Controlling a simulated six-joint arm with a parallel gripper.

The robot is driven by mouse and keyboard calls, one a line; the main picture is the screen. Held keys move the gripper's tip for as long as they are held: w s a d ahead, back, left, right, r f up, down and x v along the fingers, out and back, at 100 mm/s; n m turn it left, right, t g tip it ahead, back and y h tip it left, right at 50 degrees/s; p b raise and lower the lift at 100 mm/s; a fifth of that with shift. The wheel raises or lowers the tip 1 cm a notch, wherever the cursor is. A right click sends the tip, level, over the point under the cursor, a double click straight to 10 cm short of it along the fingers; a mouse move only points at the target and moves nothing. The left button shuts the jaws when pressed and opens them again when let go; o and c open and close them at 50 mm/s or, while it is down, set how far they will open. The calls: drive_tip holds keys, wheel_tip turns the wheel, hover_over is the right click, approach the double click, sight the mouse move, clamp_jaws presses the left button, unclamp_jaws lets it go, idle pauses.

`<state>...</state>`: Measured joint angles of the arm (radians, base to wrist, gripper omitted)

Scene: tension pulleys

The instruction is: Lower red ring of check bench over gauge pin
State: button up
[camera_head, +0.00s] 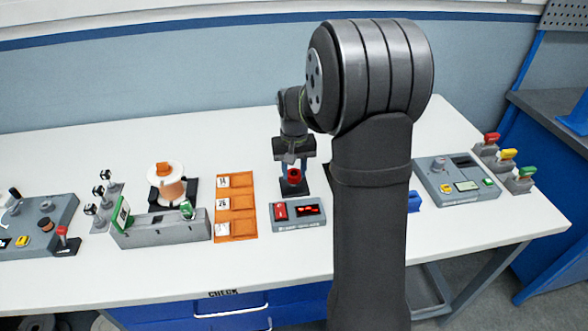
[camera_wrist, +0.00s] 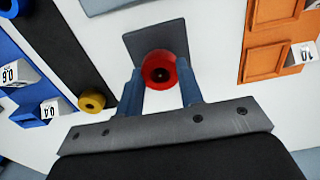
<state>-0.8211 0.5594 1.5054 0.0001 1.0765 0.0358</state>
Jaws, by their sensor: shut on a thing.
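My gripper (camera_head: 294,170) points down and is shut on the red ring (camera_head: 294,176). In the wrist view the two blue fingers of my gripper (camera_wrist: 160,86) grip the red ring (camera_wrist: 180,62) from both sides. A dark base plate (camera_head: 293,190) lies under the ring, and it also shows in the wrist view (camera_wrist: 141,43) behind the ring. The ring's hole looks dark, and I cannot make out the gauge pin in it. How far the ring is above the plate is unclear.
An orange tray with several numbered compartments (camera_head: 236,228) lies to the left, with a spool (camera_head: 170,187) and grey box (camera_head: 160,231) beyond it. A grey control box (camera_head: 455,183) stands right. My arm hides part of the table (camera_head: 300,262); its front strip is clear.

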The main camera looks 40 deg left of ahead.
drive_tip(key=shift+f, duration=0.55)
drive_tip(key=o, duration=1.4)
drive_tip(key=shift+r, duration=0.1)
drive_tip(key=shift+r, duration=3.9)
drive_tip(key=shift+f, duration=0.1)
wheel_tip(320, 180, down, 7)
drive_tip(key=shift+f, duration=0.15)
